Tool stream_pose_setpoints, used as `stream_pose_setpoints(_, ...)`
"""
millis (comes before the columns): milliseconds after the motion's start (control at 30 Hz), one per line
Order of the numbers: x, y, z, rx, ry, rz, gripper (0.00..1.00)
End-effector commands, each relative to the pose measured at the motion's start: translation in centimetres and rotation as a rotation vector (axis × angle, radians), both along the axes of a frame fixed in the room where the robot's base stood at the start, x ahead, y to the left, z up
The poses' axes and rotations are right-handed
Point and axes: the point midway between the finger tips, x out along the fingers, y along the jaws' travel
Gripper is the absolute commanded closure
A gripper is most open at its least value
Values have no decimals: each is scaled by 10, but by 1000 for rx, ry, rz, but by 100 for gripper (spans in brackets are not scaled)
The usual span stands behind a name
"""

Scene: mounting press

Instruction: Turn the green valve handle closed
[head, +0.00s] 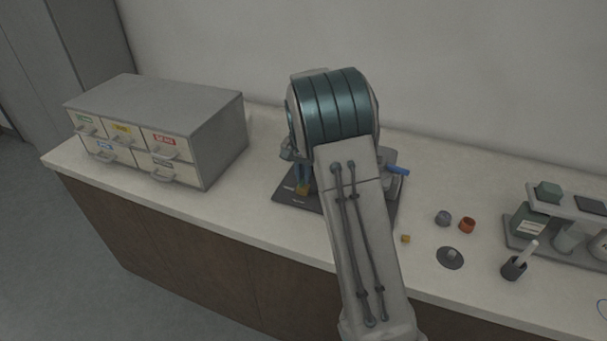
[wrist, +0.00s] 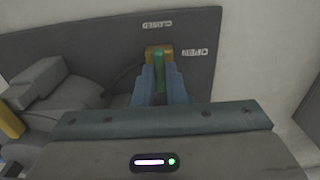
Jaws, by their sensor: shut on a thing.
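In the wrist view, the green valve handle (wrist: 159,72) shows as a narrow strip between the two blue fingers of my gripper (wrist: 159,55). The fingers with their yellow-brown tips are shut on it. A dark plate (wrist: 100,40) behind carries the label CLOSED (wrist: 157,23) above the fingertips and OPEN (wrist: 199,52) to their right, both turned over in this view. How far the handle is turned is hard to tell. In the head view, my gripper (head: 303,188) is low over the dark base of the press (head: 290,199); my arm hides most of the press.
A grey drawer cabinet (head: 165,125) stands on the counter at left. Grey press parts (wrist: 60,95) lie left of my fingers.

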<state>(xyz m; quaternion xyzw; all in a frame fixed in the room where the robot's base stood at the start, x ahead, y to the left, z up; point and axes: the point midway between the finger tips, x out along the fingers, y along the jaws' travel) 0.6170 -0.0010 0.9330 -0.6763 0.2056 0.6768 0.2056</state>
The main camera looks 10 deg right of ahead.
Motion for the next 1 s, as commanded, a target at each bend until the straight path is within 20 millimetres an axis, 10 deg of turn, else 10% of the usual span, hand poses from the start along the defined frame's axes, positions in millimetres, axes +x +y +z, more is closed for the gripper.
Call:
stream_pose_setpoints(67, 0, 0, 1, 0, -1, 1, 100)
stream_pose_setpoints(167, 0, 0, 1, 0, -1, 1, 67)
stream_pose_setpoints(567, 1, 0, 8, 0, -4, 1, 67)
stream_pose_setpoints(1000, 1, 0, 100, 0, -6, 2, 67)
